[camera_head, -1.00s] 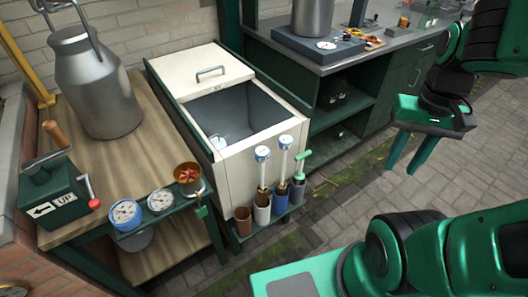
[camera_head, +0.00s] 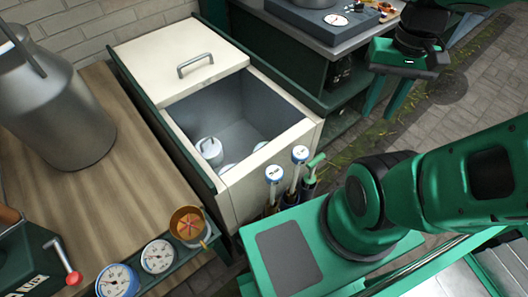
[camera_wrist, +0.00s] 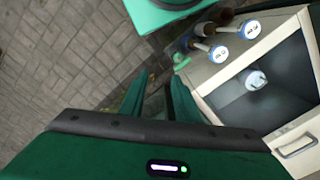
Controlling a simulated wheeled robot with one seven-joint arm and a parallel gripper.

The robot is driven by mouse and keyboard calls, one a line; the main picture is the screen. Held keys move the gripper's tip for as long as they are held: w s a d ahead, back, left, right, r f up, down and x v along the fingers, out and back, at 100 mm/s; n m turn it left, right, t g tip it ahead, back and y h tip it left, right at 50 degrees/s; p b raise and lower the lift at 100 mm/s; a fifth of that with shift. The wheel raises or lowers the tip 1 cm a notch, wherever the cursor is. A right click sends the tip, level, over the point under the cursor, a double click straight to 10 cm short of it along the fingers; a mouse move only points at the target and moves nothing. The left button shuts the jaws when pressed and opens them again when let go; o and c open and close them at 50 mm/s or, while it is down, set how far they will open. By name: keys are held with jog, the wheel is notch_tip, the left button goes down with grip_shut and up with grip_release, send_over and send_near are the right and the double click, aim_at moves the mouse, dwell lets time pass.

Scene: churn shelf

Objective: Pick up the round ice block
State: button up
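An open cream chest (camera_head: 300,128) has a grey inside, with its lid (camera_head: 180,60) slid to the back half. A pale, rounded object (camera_head: 209,150) stands inside near the left wall. Parts of other pale things (camera_head: 228,168) show at the front wall, which hides most of them. I cannot tell for sure which is the round ice block. In the wrist view one pale object (camera_wrist: 256,80) shows inside the chest. My gripper (camera_head: 383,106) is to the right of the chest, above the paving, fingers pointing down. It is open and empty.
Tall white-capped tools (camera_head: 300,155) stand in holders at the chest's front. A wooden bench (camera_head: 125,190) at left carries a metal milk can (camera_head: 55,105), gauges (camera_head: 157,256) and a copper cup (camera_head: 188,226). A counter with a scale (camera_head: 335,20) stands behind right.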

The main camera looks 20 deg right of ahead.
jog(key=shift+w, duration=0.1)
jog(key=w+a+f+n+t, duration=0.1)
jog(key=w+a+t, duration=0.1)
jog(key=w+a, duration=0.55)
jog(key=w+a+f+n+t, duration=0.15)
jog(key=w+a, duration=0.35)
jog(key=w, duration=0.6)
jog(key=shift+w+a+f+m+g+h, duration=0.55)
jog(key=shift+f+m, duration=1.35)
jog(key=shift+f, duration=3.05)
jog(key=shift+w+a+f+m+g+h, duration=0.1)
jog(key=shift+w+a+f+m+g, duration=0.95)
jog(key=shift+f, duration=3.85)
jog(key=shift+w+a+f+m+g+h, duration=0.2)
jog(key=shift+a+f+m+g, duration=0.7)
jog(key=shift+f+m, duration=2.95)
notch_tip(320, 180, down, 2)
jog(key=shift+a+f+n, duration=0.1)
jog(key=shift+a+n, duration=0.05)
jog(key=shift+n, duration=1)
